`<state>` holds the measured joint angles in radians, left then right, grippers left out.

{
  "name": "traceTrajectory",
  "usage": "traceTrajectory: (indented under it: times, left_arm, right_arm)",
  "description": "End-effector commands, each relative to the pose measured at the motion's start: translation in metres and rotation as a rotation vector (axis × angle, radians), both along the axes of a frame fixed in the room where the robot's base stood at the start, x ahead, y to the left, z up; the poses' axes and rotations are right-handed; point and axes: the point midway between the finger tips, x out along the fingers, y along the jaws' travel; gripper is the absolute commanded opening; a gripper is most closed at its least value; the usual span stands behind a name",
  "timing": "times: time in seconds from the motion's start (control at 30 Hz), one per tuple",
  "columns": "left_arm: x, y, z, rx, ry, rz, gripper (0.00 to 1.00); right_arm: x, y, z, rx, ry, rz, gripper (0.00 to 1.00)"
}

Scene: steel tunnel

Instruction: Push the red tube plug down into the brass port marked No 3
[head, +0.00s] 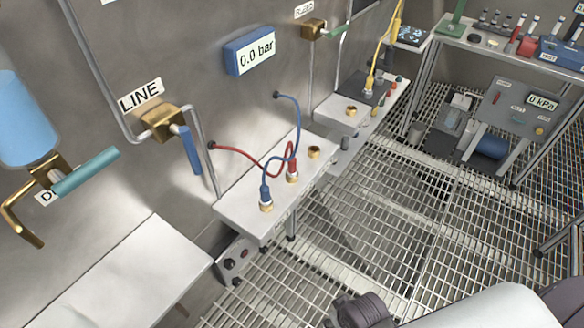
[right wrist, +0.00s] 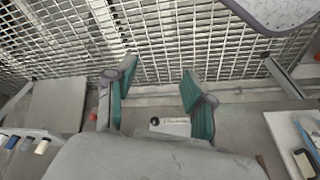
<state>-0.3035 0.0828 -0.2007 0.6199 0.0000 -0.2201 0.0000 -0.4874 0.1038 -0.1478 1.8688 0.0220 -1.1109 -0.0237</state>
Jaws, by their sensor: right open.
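The red tube plug (head: 292,166) stands upright at the middle brass port (head: 293,178) of a white bench. I cannot tell how deep it sits. Its red hose (head: 238,151) loops from the wall and crosses the blue hose. A blue tube plug (head: 265,194) stands at the nearer brass port (head: 266,206). A farther brass port (head: 314,152) is empty. No port numbers are readable. My right gripper (right wrist: 158,76) shows in the right wrist view with green fingers apart and nothing between them. No plug shows there. My left gripper is in neither view.
A brass valve with a blue lever (head: 189,150) and a teal-handled valve (head: 85,173) stick out of the wall at left. A blue gauge (head: 250,50) reads 0.0 bar. A grey machine (head: 517,105) stands under the right table. The grated floor (head: 400,215) is mostly clear.

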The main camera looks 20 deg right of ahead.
Motion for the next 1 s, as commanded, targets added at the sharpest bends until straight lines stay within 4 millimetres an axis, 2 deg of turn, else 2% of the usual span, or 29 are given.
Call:
traceTrajectory:
  times: [0.03,0.17,0.23,0.3,0.4,0.5,0.6,0.7,0.8,0.9,1.0]
  left_arm:
    - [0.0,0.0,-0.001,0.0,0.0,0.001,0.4]
    - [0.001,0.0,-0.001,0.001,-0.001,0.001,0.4]
    - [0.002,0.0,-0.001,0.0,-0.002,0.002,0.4]
    - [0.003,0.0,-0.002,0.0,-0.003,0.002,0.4]
    - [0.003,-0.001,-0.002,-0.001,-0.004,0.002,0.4]
    - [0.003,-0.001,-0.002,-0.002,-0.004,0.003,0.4]
    - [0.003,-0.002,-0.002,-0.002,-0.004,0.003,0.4]
    - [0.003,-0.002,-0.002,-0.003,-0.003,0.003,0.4]
    - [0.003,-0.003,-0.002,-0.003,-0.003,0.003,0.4]
    - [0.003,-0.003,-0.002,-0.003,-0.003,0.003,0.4]
    - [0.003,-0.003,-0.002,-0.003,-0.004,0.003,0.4]
  right_arm:
    - [0.006,0.004,0.021,0.014,-0.026,0.011,0.53]
    - [0.019,0.021,0.07,0.07,-0.101,0.065,0.53]
    - [0.031,0.038,0.1,0.127,-0.179,0.124,0.53]
    - [0.047,0.063,0.133,0.208,-0.302,0.21,0.53]
    - [0.07,0.094,0.169,0.304,-0.487,0.304,0.53]
    - [0.091,0.116,0.201,0.37,-0.675,0.351,0.53]
    - [0.112,0.128,0.231,0.41,-0.867,0.352,0.53]
    - [0.135,0.128,0.258,0.413,-1.065,0.292,0.53]
    - [0.158,0.111,0.276,0.362,-1.239,0.156,0.53]
    - [0.173,0.085,0.277,0.264,-1.329,-0.007,0.53]
    - [0.18,0.062,0.268,0.167,-1.343,-0.142,0.53]
